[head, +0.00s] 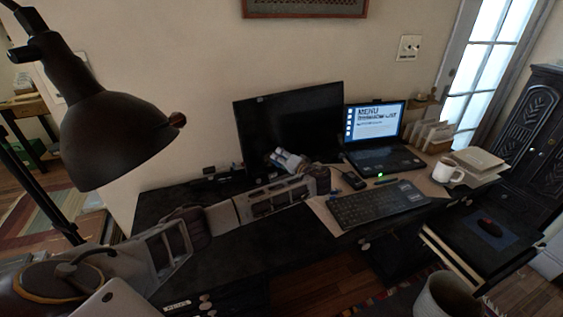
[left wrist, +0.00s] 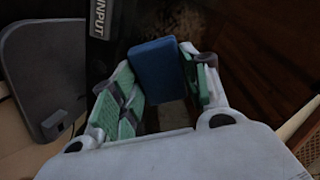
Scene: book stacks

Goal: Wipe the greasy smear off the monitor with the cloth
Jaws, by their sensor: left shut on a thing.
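The dark monitor (head: 290,125) stands upright on the black desk against the wall. I cannot make out the greasy smear on its screen. My left arm reaches in from the left, and its gripper (head: 288,160) is in front of the monitor's lower edge. In the left wrist view the left gripper (left wrist: 160,90) has green pads on both sides of a blue cloth (left wrist: 155,66), shut on it. The cloth looks like a folded block. I cannot tell whether it touches the screen. My right gripper is not in view.
A laptop (head: 378,138) stands open right of the monitor. A black keyboard (head: 380,205) lies in front, with a white mug (head: 447,172) to its right. A large dark lamp (head: 115,135) hangs at the left. The desk's left part is mostly bare.

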